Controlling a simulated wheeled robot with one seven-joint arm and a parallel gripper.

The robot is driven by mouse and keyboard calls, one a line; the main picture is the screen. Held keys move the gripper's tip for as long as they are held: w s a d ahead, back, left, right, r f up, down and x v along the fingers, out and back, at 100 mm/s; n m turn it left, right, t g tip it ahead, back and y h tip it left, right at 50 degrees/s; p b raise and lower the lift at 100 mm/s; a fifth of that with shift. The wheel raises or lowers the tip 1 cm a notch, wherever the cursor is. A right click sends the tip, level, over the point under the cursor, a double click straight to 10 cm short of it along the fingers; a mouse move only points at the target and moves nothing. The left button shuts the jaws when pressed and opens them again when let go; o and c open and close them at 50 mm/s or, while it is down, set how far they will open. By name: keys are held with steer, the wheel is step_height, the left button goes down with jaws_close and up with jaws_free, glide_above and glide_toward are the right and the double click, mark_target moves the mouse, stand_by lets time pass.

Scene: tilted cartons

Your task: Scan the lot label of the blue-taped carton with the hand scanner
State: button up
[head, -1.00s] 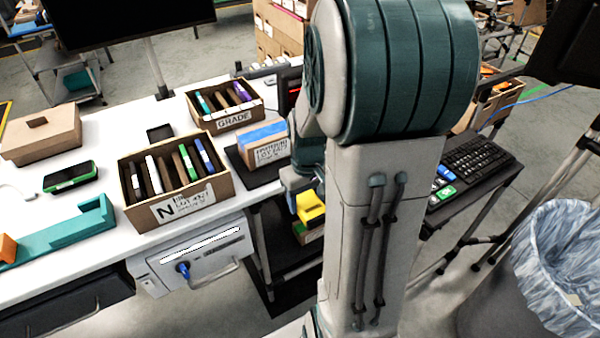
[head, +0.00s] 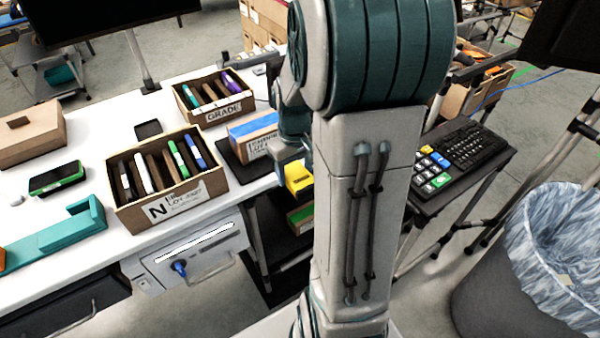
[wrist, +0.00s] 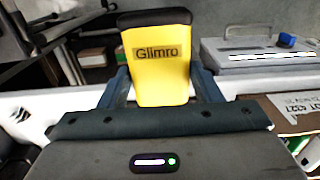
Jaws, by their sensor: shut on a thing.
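The blue-taped carton (head: 262,148) sits at the right end of the white bench, on a dark pad. Blue tape runs along its top, and a printed label shows on its front, partly hidden by my arm. My gripper (wrist: 162,88) is shut on a yellow hand scanner (wrist: 160,75) marked "Glimro", with one finger on each side of it. In the head view the scanner (head: 298,178) is in front of the carton and lower in the picture, apart from it. The gripper there is mostly hidden behind my arm.
An open carton marked N (head: 190,203) and one marked GRADE (head: 222,112) hold several upright items. A closed box (head: 30,140), a green-edged device (head: 57,178) and a teal holder (head: 55,238) lie to the left. A keyboard (head: 465,155) and a lined bin (head: 550,255) are right.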

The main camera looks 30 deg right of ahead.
steer(key=shift+r, duration=0.1)
step_height(320, 180, up, 5)
steer(key=p, duration=0.4)
stand_by(0.3)
steer(key=shift+w, duration=0.1)
